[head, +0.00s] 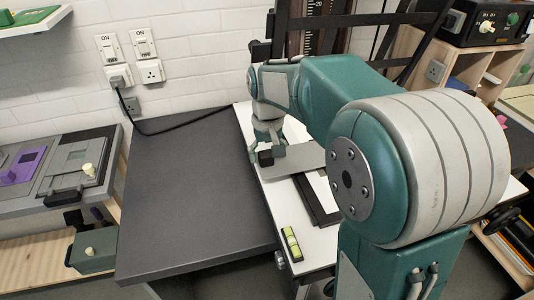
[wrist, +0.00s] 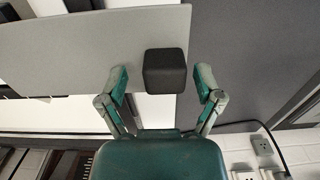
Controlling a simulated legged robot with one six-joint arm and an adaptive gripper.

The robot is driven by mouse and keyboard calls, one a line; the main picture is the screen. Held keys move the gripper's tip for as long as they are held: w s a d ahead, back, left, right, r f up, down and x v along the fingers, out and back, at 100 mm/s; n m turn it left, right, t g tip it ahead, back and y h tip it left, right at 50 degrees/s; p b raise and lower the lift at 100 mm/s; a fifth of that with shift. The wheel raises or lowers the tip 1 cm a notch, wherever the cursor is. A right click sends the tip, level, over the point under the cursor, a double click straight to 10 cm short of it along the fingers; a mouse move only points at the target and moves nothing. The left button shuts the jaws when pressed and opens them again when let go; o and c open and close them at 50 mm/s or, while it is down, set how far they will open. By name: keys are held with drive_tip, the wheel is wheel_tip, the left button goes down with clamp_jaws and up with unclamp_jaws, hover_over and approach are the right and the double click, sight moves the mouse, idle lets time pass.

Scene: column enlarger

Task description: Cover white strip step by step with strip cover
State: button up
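The strip cover (wrist: 75,45) is a flat grey plate with a black block handle (wrist: 165,72) near its edge. In the head view the plate (head: 300,158) lies over the far part of a black frame (head: 309,200). The white strip (head: 322,188) shows inside that frame, partly hidden by the cover and my arm. My gripper (wrist: 162,78) is open, with one finger on each side of the handle and a visible gap to both. It also shows in the head view (head: 267,143), above the handle.
A dark grey tabletop (head: 190,190) left of the white baseboard (head: 312,243) is clear. A yellow-green level (head: 291,243) lies on the baseboard's near part. A black cable (head: 165,133) runs from wall sockets (head: 121,77) behind the tabletop. Shelves with equipment (head: 490,25) stand at right.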

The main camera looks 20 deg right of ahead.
sight(281, 160)
drive_tip(key=c, duration=1)
drive_tip(key=shift+a, duration=0.25)
clamp_jaws()
drive_tip(key=shift+d, duration=2.15)
drive_tip(key=o, duration=1.1)
unclamp_jaws()
drive_tip(key=shift+a, duration=0.1)
drive_tip(key=shift+c, duration=0.2)
drive_tip(key=shift+a, duration=0.1)
wheel_tip(281, 160, up, 12)
drive_tip(key=shift+f, duration=0.1)
